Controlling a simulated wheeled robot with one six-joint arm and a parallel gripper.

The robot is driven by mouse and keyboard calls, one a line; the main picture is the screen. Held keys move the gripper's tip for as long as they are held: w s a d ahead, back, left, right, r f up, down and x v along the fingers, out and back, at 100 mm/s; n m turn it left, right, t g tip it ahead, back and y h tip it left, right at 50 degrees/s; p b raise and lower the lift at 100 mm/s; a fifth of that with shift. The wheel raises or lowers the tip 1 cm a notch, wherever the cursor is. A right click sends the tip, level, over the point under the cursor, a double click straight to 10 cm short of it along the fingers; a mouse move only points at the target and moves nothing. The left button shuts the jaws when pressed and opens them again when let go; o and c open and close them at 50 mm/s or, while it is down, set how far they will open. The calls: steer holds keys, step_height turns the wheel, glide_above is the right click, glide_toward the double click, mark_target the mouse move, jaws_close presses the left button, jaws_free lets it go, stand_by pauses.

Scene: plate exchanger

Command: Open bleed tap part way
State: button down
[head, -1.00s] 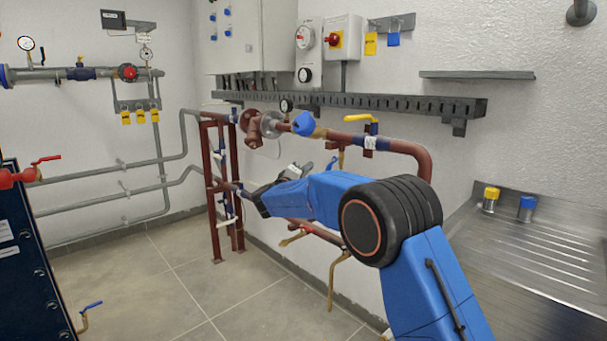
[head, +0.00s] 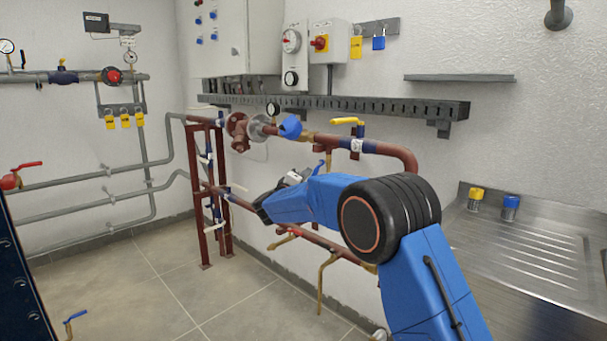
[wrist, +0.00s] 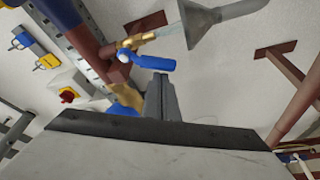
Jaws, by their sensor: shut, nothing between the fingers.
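The bleed tap is a small brass tap (wrist: 137,40) with a blue lever (wrist: 155,62), on a short branch from a dark red pipe. Its spout points toward a grey funnel (wrist: 205,20). In the head view its blue lever (head: 318,168) shows partly, just above my arm. My gripper (wrist: 161,77) is shut and empty, with its fingertips right beside the lever in the wrist view. I cannot tell whether they touch it. In the head view the fingers are not clear behind my arm.
A red-brown pipe (head: 400,155) with a yellow-handled valve (head: 347,121) runs along the wall above my arm. A steel sink drainer (head: 540,250) stands at the right. A dark blue unit (head: 20,290) is at the lower left. The tiled floor (head: 150,290) between is open.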

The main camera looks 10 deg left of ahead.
steer(key=shift+s+d+f+n, duration=0.4)
steer(key=shift+d+n, duration=0.15)
steer(key=shift+n, duration=0.35)
